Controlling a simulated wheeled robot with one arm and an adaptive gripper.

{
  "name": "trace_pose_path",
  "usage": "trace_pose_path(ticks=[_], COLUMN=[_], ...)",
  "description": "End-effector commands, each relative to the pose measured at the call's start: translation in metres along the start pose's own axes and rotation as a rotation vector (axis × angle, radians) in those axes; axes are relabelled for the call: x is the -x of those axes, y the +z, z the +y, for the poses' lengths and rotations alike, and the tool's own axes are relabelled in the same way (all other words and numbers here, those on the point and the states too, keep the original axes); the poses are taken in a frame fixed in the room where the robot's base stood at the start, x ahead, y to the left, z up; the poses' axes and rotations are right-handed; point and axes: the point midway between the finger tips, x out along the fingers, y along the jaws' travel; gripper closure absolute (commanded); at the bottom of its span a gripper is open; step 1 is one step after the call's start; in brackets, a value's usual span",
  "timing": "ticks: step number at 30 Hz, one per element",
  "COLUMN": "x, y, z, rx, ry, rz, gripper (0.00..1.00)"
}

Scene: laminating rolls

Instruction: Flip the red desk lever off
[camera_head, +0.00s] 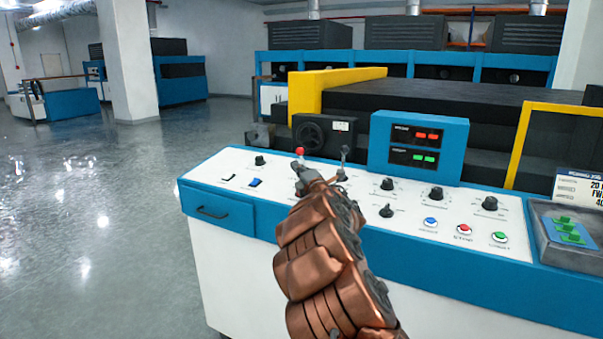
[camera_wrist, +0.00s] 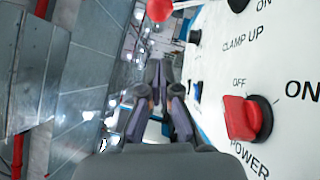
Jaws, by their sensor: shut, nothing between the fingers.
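A red ball-topped lever (camera_head: 299,152) stands on the white top of the blue control desk (camera_head: 215,170), right by the tip of my gripper (camera_head: 302,173). The red ball also shows at the top edge of the wrist view (camera_wrist: 160,9), cut off by the frame, with its metal stem leading right. A red switch handle (camera_wrist: 240,118) on a black base, labelled POWER with OFF and ON, shows in the wrist view to the right of my gripper (camera_wrist: 160,80). My gripper is shut and empty, apart from the switch. My arm hides part of the desk in the head view.
A second, grey-topped lever (camera_head: 344,155) stands just right of the gripper. Black knobs (camera_head: 387,184) and coloured buttons (camera_head: 464,229) fill the right half. A blue display box (camera_head: 418,145) rises behind. Open floor (camera_head: 100,220) lies left.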

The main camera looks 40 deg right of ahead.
Motion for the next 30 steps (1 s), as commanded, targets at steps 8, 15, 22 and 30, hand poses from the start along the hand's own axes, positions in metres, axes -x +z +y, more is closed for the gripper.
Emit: trace_pose_path(ticks=[8,15,22,30], x=[-0.019,-0.031,-0.035,-0.035], y=[0.015,0.025,0.028,0.029], z=[-0.001,0.000,-0.001,-0.001], rx=[-0.002,-0.002,-0.001,-0.001], ry=[0.000,0.001,-0.001,0.000], rz=[-0.002,0.000,0.000,0.000], gripper=[1.00,1.00,1.00,1.00])
